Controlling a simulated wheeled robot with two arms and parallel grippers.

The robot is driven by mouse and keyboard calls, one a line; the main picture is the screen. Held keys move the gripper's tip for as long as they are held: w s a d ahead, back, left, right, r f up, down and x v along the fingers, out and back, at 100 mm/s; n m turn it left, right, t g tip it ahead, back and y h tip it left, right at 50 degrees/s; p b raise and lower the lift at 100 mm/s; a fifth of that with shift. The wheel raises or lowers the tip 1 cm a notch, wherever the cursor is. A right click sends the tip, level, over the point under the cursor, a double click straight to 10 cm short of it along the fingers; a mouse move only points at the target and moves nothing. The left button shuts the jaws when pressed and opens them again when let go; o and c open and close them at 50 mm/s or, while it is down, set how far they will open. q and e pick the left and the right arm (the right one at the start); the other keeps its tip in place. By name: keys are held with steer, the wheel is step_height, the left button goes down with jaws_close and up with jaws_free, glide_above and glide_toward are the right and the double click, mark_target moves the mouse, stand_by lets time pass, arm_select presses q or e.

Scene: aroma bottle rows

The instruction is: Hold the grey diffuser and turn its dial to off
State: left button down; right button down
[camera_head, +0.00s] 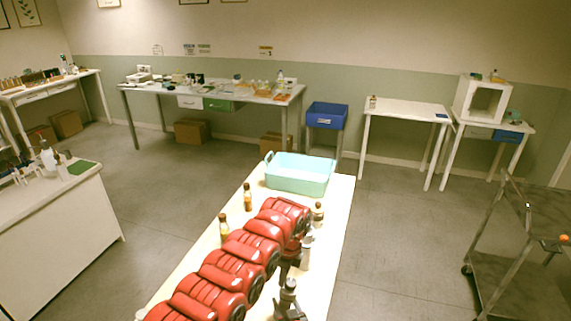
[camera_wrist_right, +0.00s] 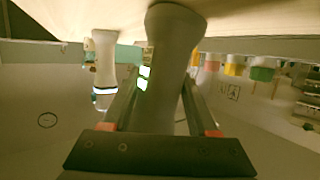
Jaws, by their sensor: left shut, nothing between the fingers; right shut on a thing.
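The grey diffuser (camera_head: 288,289) stands near the right edge of the long table in the head view. My right gripper (camera_head: 290,312) is shut around its body. The right wrist view is upside down and shows the grey diffuser's smooth tapered body (camera_wrist_right: 172,60) between the two fingers. I cannot make out its dial or setting. My left gripper (camera_head: 284,272) is a dark shape just beyond the grey diffuser, shut and empty.
Two amber bottles (camera_head: 247,198) (camera_head: 223,228) stand along the table's left side, and another small bottle (camera_head: 318,214) stands at its right edge. A mint basin (camera_head: 299,174) sits at the far end. A grey cart (camera_head: 520,215) stands right. Floor on both sides is open.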

mark_target(284, 289)
steer(key=shift+d, duration=0.15)
arm_select(q)
steer(key=r, duration=0.5)
steer(key=shift+s+d+r, duration=0.1)
steer(key=shift+d+r, duration=0.1)
steer(key=shift+d, duration=0.05)
arm_select(e)
steer(key=shift+c, duration=0.5)
jaws_free()
steer(key=shift+s+f, duration=0.1)
steer(key=shift+s, duration=0.05)
